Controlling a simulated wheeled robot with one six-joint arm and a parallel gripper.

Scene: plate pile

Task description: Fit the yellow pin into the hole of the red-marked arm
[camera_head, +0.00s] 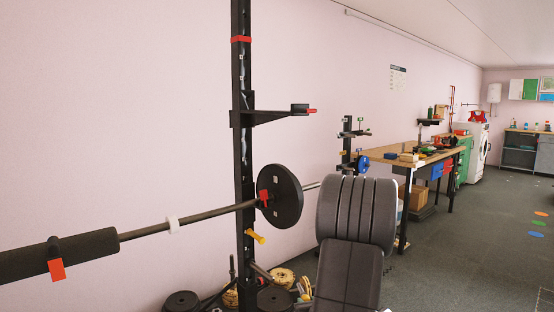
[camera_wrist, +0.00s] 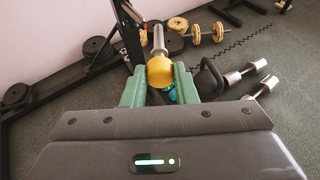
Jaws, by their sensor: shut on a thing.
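My gripper (camera_wrist: 160,82), with green fingers, is shut on the yellow pin (camera_wrist: 159,70) in the wrist view. The yellow head sits between the fingers and the grey shaft points up the picture, away from the wrist. My gripper does not show in the head view. The red-marked arm (camera_head: 272,117) is a black bar with a red tip, sticking out to the right from the black upright (camera_head: 241,75). Its hole cannot be made out. Another yellow-headed pin (camera_head: 257,238) sticks out of the upright lower down.
A barbell (camera_head: 208,213) with a black plate (camera_head: 283,195) crosses the upright. A grey bench (camera_head: 347,275) stands to the right. Weight plates (camera_head: 181,302) lie by the rack's foot. The wrist view shows a kettlebell (camera_wrist: 208,80) and dumbbells (camera_wrist: 244,73). Open floor lies at right.

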